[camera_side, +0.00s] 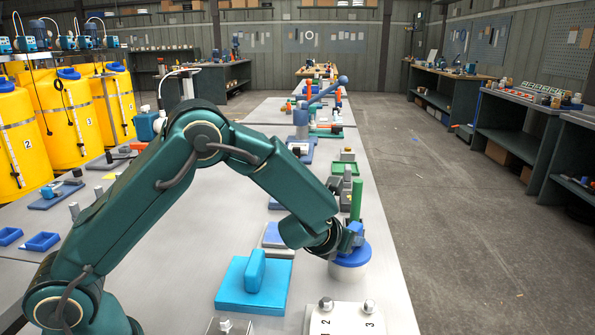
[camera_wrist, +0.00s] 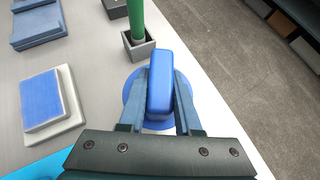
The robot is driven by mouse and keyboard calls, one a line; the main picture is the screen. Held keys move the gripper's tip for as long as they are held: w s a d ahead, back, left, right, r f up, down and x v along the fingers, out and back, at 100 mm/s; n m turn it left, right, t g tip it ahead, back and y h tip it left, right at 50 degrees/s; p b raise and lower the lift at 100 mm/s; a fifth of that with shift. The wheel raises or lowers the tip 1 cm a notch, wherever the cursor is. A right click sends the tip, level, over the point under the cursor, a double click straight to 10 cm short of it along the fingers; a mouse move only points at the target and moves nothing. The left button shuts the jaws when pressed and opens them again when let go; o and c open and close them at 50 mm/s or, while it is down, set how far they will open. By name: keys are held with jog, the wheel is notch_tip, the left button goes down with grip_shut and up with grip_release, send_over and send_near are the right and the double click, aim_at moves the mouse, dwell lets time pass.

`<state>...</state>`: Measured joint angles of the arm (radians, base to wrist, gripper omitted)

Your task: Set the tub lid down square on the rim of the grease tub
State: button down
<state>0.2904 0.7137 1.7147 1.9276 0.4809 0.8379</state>
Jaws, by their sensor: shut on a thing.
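The blue round tub lid (camera_side: 367,252) is in the side view near the right edge of the bench, under my gripper (camera_side: 350,234). The pale grease tub (camera_side: 348,272) is directly below it; its rim is hidden by the lid. I cannot tell whether the lid touches the rim or sits slightly above it. In the wrist view the lid (camera_wrist: 130,92) shows as a disc around its raised blue grip (camera_wrist: 160,90). My gripper's fingers (camera_wrist: 161,92) are shut on that grip, one on each side.
A green rod (camera_side: 357,198) stands in a grey square holder (camera_wrist: 139,47) just beyond the lid. A cyan block with a raised grip (camera_side: 254,285) lies to the left. A white plate with knobs (camera_side: 346,320) is in front. The bench edge is close on the right.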

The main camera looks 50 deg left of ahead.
jog(key=c, duration=0.5)
grip_release()
jog(key=shift+v, duration=2.6)
